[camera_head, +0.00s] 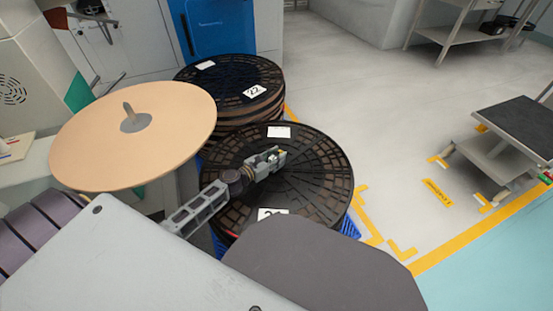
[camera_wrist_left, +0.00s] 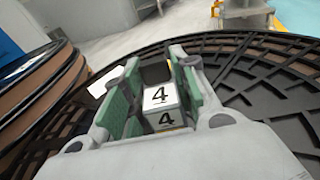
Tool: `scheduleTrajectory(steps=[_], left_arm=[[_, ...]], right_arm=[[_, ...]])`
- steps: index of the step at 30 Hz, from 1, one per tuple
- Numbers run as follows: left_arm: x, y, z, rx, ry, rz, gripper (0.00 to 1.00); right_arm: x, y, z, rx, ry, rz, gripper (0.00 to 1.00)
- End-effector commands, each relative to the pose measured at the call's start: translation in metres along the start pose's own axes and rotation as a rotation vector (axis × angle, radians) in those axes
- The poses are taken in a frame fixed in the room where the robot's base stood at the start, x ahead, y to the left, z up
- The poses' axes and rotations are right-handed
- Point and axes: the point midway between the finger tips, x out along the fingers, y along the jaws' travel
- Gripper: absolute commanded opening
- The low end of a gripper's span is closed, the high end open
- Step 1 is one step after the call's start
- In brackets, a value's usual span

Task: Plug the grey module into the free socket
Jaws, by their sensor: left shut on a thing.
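My left gripper (camera_head: 270,160) is shut on a small block-shaped module (camera_wrist_left: 161,98). The module has white faces marked with a black 4 and a dark part at its far end. In the left wrist view it sits between the green pads of the two fingers (camera_wrist_left: 152,75). In the head view the gripper is over the top of the nearer stack of black reels (camera_head: 320,165). I cannot tell the height of the gripper above the reels. I cannot make out any socket in either view. My right gripper is not in view.
A second stack of black reels (camera_head: 235,78) labelled 22 stands behind. A large tan disc (camera_head: 90,150) on a hub is at the left. A blue cabinet (camera_head: 218,30) is at the back. A cart (camera_head: 505,155) stands at the right. The grey floor between is clear.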

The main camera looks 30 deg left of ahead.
Motion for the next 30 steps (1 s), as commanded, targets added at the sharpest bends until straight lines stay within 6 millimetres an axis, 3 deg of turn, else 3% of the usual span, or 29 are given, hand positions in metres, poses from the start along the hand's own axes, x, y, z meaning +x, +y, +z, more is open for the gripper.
scheduleTrajectory(steps=[15,16,20,30], left_arm=[[0.0008,0.0000,-0.0031,0.000,-0.001,0.000,0.01],[0.0007,-0.0001,-0.0034,0.000,0.000,0.000,0.31],[0.0006,-0.0001,-0.0031,0.000,0.000,0.000,0.47],[0.0005,-0.0002,-0.0029,0.000,0.000,0.000,0.50]], right_arm=[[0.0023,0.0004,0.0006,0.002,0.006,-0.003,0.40],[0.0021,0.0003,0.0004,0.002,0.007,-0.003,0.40],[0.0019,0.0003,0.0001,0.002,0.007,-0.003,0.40],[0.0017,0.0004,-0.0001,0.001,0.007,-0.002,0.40]])
